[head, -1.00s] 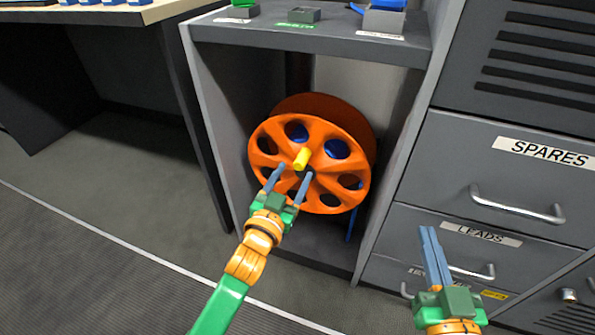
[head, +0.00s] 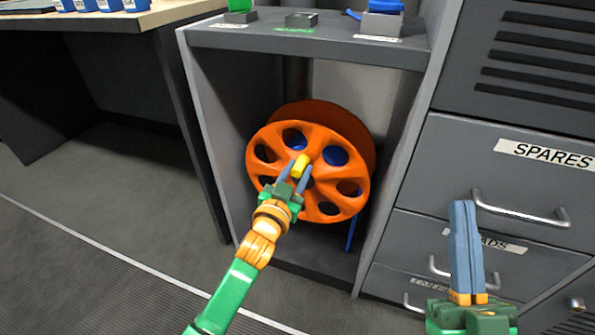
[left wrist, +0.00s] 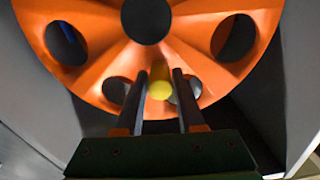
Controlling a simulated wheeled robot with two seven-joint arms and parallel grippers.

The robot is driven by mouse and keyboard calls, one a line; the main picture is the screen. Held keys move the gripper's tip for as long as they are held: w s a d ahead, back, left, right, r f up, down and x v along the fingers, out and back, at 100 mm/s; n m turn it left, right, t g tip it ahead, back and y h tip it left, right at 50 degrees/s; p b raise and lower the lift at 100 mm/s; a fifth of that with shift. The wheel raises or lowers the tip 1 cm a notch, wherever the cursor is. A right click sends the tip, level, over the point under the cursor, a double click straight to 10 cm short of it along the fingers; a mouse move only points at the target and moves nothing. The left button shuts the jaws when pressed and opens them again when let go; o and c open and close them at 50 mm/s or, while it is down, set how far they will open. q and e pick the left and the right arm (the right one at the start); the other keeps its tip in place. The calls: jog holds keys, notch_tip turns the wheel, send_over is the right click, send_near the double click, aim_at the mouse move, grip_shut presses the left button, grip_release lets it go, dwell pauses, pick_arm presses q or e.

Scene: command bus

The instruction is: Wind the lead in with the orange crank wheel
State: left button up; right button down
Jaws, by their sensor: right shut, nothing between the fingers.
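The orange crank wheel (head: 275,143) stands upright inside the open grey cabinet. Its yellow handle (head: 300,165) sticks out toward me. In the left wrist view the handle (left wrist: 160,88) is below the wheel's dark hub. My right gripper (head: 463,204) is shut and empty, pointing up before the drawers on the right.
The cabinet's side walls (head: 392,190) stand close on both sides of the wheel. Grey drawers (head: 495,150) with protruding handles (head: 520,212) are at the right. A work table (head: 140,20) is at the upper left. The floor at the left is clear.

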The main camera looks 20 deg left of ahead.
pick_arm(q)
grip_shut()
dwell(1.1)
